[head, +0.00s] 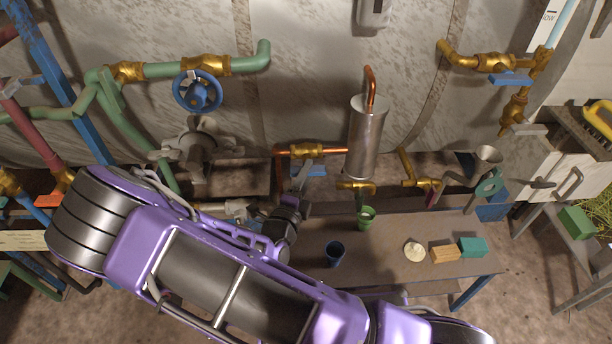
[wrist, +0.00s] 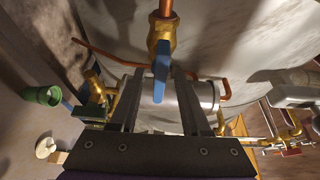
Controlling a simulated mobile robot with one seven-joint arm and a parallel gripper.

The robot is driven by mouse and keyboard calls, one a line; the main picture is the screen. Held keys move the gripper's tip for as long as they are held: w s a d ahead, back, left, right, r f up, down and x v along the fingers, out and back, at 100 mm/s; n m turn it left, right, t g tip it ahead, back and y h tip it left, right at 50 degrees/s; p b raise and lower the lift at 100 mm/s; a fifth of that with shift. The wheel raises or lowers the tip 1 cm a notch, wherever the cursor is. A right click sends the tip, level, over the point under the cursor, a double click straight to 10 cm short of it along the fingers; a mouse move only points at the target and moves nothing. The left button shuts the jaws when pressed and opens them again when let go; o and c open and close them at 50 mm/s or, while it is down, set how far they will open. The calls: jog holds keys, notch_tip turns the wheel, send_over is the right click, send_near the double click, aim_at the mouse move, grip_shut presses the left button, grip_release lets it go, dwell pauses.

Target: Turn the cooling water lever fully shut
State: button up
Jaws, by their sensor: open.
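A blue lever (head: 309,171) sits on a brass valve (head: 309,151) in the copper pipe left of the silver cylinder. In the wrist view the blue lever (wrist: 161,72) hangs from the brass valve (wrist: 162,34), roughly in line with the copper pipe. My gripper (head: 301,178) is at this lever. In the wrist view my gripper (wrist: 160,78) is open, with a finger on each side of the lever and visible gaps. Contact cannot be told. Another blue lever (head: 511,78) is on a brass valve at the upper right, far from my gripper.
The silver cylinder (head: 367,137) stands just right of the lever. A blue handwheel (head: 198,91) is at upper left. Below is a bench (head: 384,275) with a green cup (head: 366,218), a dark blue cup (head: 335,253) and small blocks. My purple arm covers the lower left.

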jog(key=shift+c, duration=0.2)
grip_shut()
jog(key=shift+r+p, duration=0.15)
jog(key=shift+p, duration=0.25)
jog(key=shift+d+r+m+g+y+p, duration=0.1)
jog(key=shift+m+g+y+p, duration=0.4)
jog(key=shift+m+y+p, duration=1.3)
jog(key=shift+d+m+g+y+p, duration=0.1)
jog(key=shift+m+g+y+p, duration=0.75)
jog(key=shift+m, duration=1.9)
jog(key=shift+d+r+m+g+y+p, duration=0.15)
jog(key=shift+m+y+p, duration=0.7)
jog(key=shift+m+p, duration=1.15)
jog(key=shift+a+f+m+b, duration=0.1)
jog(key=shift+m+b, duration=0.25)
jog(key=shift+m, duration=0.1)
